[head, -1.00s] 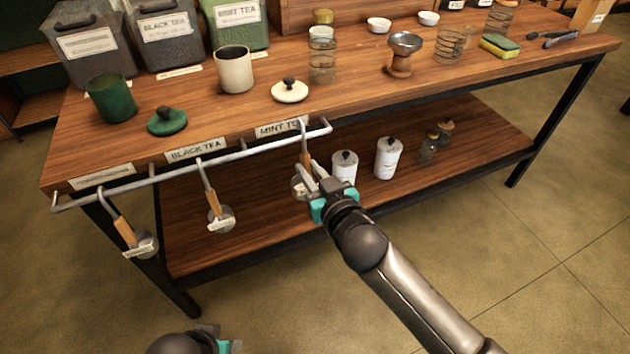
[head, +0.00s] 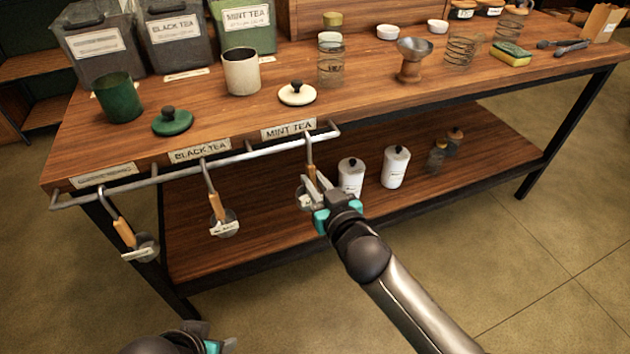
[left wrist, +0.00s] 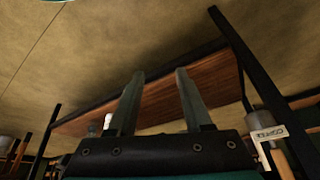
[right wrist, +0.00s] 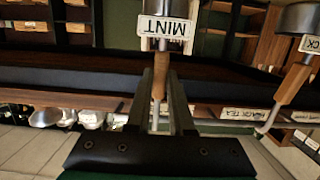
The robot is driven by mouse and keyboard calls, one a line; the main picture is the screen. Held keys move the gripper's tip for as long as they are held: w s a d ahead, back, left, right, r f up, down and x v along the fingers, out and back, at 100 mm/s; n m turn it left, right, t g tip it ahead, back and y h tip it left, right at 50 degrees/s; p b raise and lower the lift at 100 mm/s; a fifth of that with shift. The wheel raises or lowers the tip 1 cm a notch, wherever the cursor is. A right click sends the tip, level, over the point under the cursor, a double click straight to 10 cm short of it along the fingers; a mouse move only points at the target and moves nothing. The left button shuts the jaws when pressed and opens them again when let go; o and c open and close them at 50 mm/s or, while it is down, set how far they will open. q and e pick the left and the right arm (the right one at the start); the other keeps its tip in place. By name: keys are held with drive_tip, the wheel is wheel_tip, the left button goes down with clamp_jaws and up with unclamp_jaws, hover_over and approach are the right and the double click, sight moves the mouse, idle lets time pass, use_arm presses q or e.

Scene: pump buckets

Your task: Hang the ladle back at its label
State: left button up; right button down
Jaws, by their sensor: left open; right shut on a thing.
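The mint ladle has a wooden handle (head: 310,151) and a metal hook, and its bowl carries a MINT tag (right wrist: 166,28). My right gripper (head: 318,190) is shut on this ladle, which hangs bowl-down below the MINT TEA label (head: 288,129). Its hook top meets the rail (head: 255,152) in the head view; I cannot tell whether it rests on it. In the right wrist view the handle (right wrist: 159,84) is between the fingers. My left gripper (left wrist: 158,78) is open and empty, low in front of the table.
Two more ladles hang on the rail, one under the BLACK TEA label (head: 200,151) and one at the left end (head: 127,235). White canisters (head: 396,167) stand on the lower shelf behind my right gripper. Cups, lids and tea bins fill the tabletop above.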

drive_tip(key=c, duration=0.7)
unclamp_jaws()
drive_tip(key=shift+s, duration=0.1)
drive_tip(key=shift+s+d, duration=0.1)
drive_tip(key=shift+s, duration=0.1)
use_arm(q)
drive_tip(key=s+f+g+p, duration=0.2)
drive_tip(key=f+p, duration=0.3)
drive_tip(key=f, duration=0.6)
drive_tip(key=shift+s+a, duration=0.25)
drive_tip(key=shift+s, duration=0.3)
use_arm(e)
drive_tip(key=shift+v, duration=7.3)
drive_tip(key=shift+f, duration=0.1)
